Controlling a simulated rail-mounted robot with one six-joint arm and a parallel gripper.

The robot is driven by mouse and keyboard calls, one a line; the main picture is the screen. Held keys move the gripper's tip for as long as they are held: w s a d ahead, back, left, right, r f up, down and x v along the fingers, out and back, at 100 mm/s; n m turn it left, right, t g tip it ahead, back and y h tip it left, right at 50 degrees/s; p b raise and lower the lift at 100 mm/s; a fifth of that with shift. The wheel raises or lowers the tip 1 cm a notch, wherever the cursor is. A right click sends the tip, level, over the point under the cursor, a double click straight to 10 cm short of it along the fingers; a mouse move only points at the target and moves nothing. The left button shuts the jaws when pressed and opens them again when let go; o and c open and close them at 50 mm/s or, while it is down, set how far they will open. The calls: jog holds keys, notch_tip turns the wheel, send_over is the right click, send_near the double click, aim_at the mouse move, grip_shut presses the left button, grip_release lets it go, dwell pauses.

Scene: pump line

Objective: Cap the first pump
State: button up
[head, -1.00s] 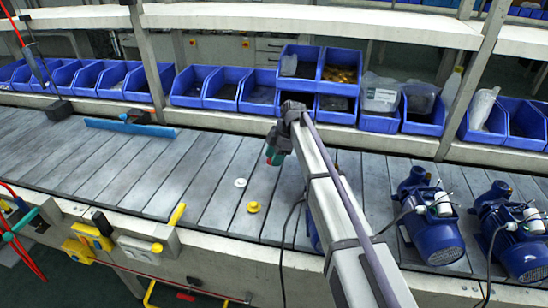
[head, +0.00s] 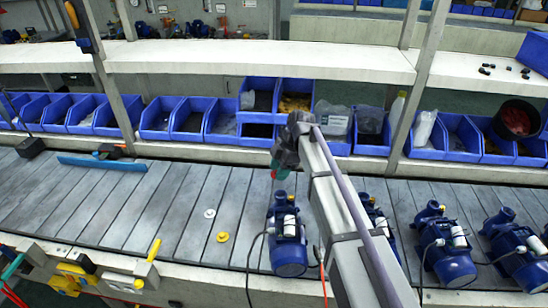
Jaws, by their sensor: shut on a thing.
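My gripper (head: 281,170) hangs over the conveyor near the bins, just above the far end of the leftmost blue pump (head: 289,257). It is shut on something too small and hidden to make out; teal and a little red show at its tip. The pump's top and a white cylinder on its side are in view. A second pump (head: 380,228) is partly hidden behind my arm. Two more pumps (head: 448,262) (head: 522,265) stand to the right. A white round cap-like disc (head: 209,213) and a yellow one (head: 222,237) lie on the belt left of the first pump.
Blue bins (head: 190,120) line the shelf behind the belt. A blue bar (head: 100,163) lies across the belt at the left. A yellow-handled device (head: 153,250) sits on the front edge. The belt (head: 150,205) between the bar and the discs is clear.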

aim_at(279, 194)
jog(key=shift+s+d+f+b, duration=0.4)
jog(key=shift+d+f, duration=0.05)
jog(key=shift+d, duration=0.1)
notch_tip(279, 194, down, 6)
jog(key=b, duration=0.6)
jog(key=shift+f+b, duration=0.5)
dwell(0.7)
jog(key=o, duration=1)
jog(key=shift+c, duration=0.2)
jog(key=s+p+v, duration=0.1)
jog(key=p+v, duration=0.4)
jog(key=v, duration=0.1)
jog(key=shift+w+p, duration=0.3)
jog(key=shift+w, duration=0.2)
jog(key=shift+r, duration=0.15)
